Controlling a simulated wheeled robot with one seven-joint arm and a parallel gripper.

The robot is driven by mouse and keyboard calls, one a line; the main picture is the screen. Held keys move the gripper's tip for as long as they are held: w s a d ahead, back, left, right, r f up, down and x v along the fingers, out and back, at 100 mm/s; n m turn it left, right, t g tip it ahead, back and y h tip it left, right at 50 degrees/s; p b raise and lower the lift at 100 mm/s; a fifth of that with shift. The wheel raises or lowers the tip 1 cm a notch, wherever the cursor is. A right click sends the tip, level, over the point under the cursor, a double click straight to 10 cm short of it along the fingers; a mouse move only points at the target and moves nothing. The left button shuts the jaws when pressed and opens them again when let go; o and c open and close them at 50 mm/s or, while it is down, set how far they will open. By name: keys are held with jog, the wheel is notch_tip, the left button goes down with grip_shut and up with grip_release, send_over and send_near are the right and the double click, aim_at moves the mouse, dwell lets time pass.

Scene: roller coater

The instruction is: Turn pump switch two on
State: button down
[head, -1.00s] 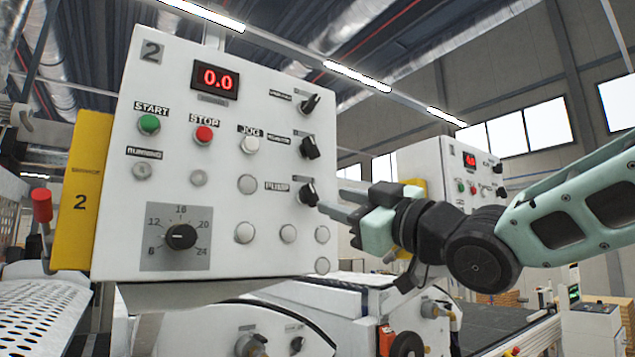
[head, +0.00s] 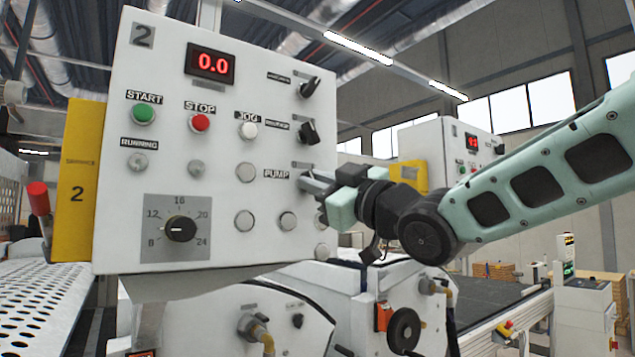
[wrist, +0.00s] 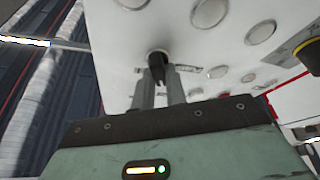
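The white control panel marked 2 (head: 120,190) fills the left and middle of the head view. Its PUMP switch is a black rotary knob, now covered by my fingers in that view. The wrist view shows a black knob (wrist: 157,62) on the panel face, with my fingers on either side of it. My gripper (head: 303,183) reaches in from the right at the PUMP label (head: 276,174). In the wrist view its fingertips (wrist: 160,76) stand slightly apart with the knob between them; I cannot tell whether they touch it.
Two similar black knobs sit above, the upper (head: 310,87) and the middle one (head: 308,132). Round buttons (head: 287,193) lie close to the left and below. A second panel (head: 445,140) stands behind my arm. Machine parts with a black handwheel (head: 404,330) lie below.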

jog(key=shift+f+m+t+b, duration=0.15)
jog(key=shift+m+t+b, duration=0.25)
jog(key=shift+b, duration=0.5)
jog(key=shift+r+m+t+h+b, duration=0.1)
jog(key=shift+m+t+h+b, duration=0.9)
jog(key=shift+m, duration=1.75)
jog(key=shift+r+m+t+h+b, duration=0.1)
jog(key=shift+m+t+h+b, duration=0.25)
jog(key=shift+m+h+b, duration=1.8)
jog(key=shift+m+t+h+b, duration=0.35)
jog(key=shift+m+t+b, duration=0.5)
jog(key=shift+m, duration=2.75)
jog(key=c, duration=1.4)
grip_release()
jog(key=shift+c, duration=0.2)
